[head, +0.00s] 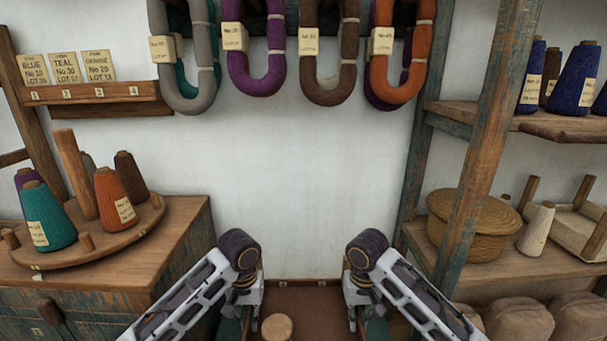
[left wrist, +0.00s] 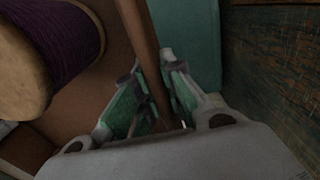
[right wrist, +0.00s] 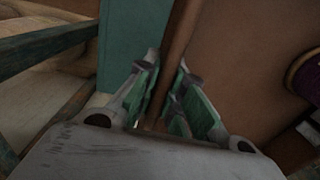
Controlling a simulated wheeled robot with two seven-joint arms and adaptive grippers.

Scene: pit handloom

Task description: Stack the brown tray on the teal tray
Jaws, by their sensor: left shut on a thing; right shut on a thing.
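The brown tray (head: 312,300) is at the bottom centre of the head view, between my two grippers, and its near part is cut off. My left gripper (left wrist: 160,100) is shut on one brown rim (left wrist: 142,40). My right gripper (right wrist: 165,100) is shut on the opposite rim (right wrist: 180,35). A purple spool (left wrist: 60,50) stands in the tray; its pale top (head: 277,326) shows in the head view. A teal surface, likely the teal tray, lies just outside the rim in the left wrist view (left wrist: 188,35) and the right wrist view (right wrist: 130,45). The gap between the trays cannot be judged.
A cabinet (head: 165,255) with a round stand of cones (head: 125,225) is on the left. A shelf rack (head: 485,130) with a lidded basket (head: 470,225) is on the right. Yarn hanks (head: 260,75) hang on the wall. The wall below them is bare.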

